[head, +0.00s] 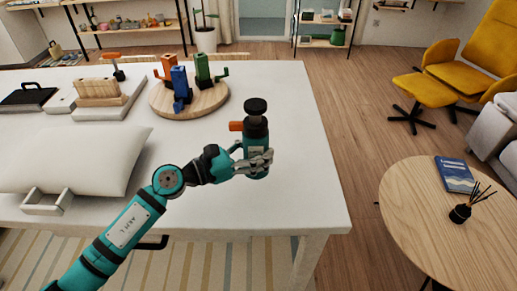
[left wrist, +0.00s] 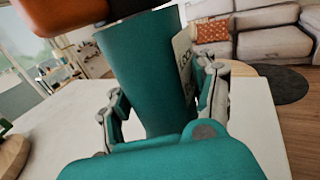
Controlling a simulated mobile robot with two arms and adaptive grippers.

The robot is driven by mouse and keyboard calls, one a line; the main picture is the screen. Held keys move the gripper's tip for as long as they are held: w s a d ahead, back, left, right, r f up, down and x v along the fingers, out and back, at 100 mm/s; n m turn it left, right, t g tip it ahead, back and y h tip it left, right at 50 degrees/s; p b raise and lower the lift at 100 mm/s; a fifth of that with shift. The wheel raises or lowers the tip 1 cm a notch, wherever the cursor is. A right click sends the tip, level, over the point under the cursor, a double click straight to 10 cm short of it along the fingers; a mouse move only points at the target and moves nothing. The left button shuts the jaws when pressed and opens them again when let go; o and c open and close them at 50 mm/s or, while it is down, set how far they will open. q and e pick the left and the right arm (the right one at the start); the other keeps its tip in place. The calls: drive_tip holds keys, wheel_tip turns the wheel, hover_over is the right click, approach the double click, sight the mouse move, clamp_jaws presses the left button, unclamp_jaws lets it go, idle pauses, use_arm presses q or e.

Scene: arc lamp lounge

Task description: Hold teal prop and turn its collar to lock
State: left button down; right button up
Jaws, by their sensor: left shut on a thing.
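The teal prop (head: 257,168) stands upright at the right part of the white table, with a dark upper section, a black round knob on top and an orange handle (head: 236,126) sticking out to the left. My left gripper (head: 258,160) is shut around its lower teal body. In the left wrist view the teal body (left wrist: 150,75) fills the middle, with a finger on each side, and a pale label shows on its right side. The orange part (left wrist: 60,12) shows at the top left. The collar cannot be told apart clearly. My right gripper is not in view.
On the white table (head: 290,110), a round wooden board (head: 218,110) carries orange, blue and green props. A white cushion (head: 75,160), a wooden block rack (head: 98,92) and a black tray lie left. The table's right edge is close to the prop.

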use_arm(q)
drive_tip(key=shift+w+d+f+b, duration=0.1)
drive_tip(key=shift+d+f+b, duration=0.05)
drive_tip(key=shift+f+b, duration=2.65)
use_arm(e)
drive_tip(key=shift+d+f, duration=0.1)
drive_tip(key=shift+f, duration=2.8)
use_arm(q)
drive_tip(key=shift+f, duration=0.35)
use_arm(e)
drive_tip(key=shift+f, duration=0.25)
use_arm(q)
drive_tip(key=shift+f, duration=0.15)
